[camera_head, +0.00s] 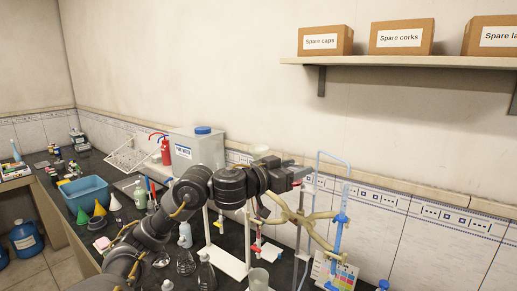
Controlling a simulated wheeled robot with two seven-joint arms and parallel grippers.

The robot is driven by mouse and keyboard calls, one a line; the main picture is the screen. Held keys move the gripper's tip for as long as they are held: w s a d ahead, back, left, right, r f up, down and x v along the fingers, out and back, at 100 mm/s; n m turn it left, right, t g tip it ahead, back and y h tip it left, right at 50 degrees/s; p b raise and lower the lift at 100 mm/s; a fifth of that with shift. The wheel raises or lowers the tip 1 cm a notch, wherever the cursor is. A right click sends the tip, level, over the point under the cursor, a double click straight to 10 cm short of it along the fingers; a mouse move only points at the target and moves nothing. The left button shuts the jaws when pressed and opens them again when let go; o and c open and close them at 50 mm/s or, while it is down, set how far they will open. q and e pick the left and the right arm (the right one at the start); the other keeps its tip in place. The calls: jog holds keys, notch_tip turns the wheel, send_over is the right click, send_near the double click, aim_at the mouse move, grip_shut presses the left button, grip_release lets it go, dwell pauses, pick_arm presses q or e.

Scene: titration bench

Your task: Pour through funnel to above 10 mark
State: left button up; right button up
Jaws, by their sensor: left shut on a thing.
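My left arm reaches in from the lower left, and its gripper (299,174) is up beside the burette stand. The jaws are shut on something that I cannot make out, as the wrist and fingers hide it. A pale, round-topped piece (259,149) shows just behind the wrist; I cannot tell if it is the funnel. A burette with a red tap (256,248) hangs below the wrist, and its scale is too small to read. A burette with a blue tap (341,218) stands to the right. My right gripper is not in view.
A yellowish clamp (301,217) joins the stand between the burettes. A clear beaker (259,278) stands at the front. Flasks (206,274), a blue basin (84,194), coloured cones (99,209) and a white container (197,150) crowd the left bench. Boxes (402,37) sit on the wall shelf.

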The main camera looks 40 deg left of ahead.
aim_at(301, 151)
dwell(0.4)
pick_arm(q)
notch_tip(301, 151, up, 3)
jog(key=p, duration=0.3)
jog(key=shift+f, duration=0.2)
jog(key=shift+r, duration=0.7)
